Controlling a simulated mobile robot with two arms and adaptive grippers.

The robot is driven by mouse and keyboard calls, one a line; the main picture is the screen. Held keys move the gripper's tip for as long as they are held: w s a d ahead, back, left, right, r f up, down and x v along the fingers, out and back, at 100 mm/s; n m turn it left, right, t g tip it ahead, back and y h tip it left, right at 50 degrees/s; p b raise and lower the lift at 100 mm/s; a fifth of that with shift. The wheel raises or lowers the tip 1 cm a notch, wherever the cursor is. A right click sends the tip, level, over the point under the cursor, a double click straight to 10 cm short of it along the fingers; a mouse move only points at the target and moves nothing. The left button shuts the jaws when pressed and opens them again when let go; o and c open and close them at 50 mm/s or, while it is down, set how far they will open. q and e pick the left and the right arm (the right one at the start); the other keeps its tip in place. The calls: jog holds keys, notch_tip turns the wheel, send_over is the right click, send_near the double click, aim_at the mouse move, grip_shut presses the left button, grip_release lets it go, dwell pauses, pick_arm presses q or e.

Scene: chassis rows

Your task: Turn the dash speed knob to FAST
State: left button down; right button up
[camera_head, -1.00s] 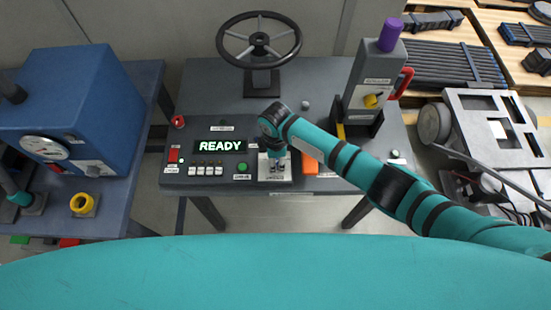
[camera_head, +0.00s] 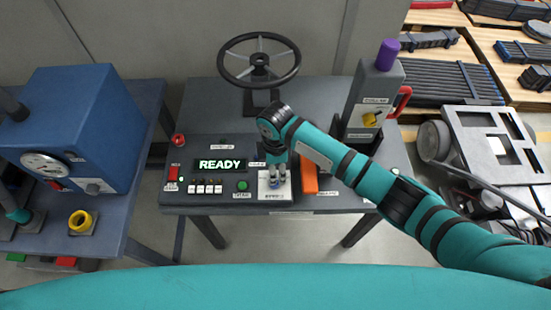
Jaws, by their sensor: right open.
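The dash (camera_head: 216,184) is a dark sloped panel with a lit green READY display (camera_head: 220,165). A pale labelled plate (camera_head: 275,197) sits at its right part. My right gripper (camera_head: 275,184) points down at this plate, with its fingers apart and close to the surface. A small blue patch (camera_head: 261,187) shows by the left finger. The speed knob itself cannot be made out clearly behind the fingers, and its setting cannot be read. I cannot tell whether the fingers touch it.
A steering wheel (camera_head: 259,61) stands behind the dash. An orange part (camera_head: 310,176) is just right of my gripper. A grey lever box (camera_head: 374,95) with a purple top and red handle stands farther right. A blue machine (camera_head: 80,125) is at left.

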notch_tip(320, 180, up, 5)
jog(key=shift+r, duration=0.1)
dwell(0.6)
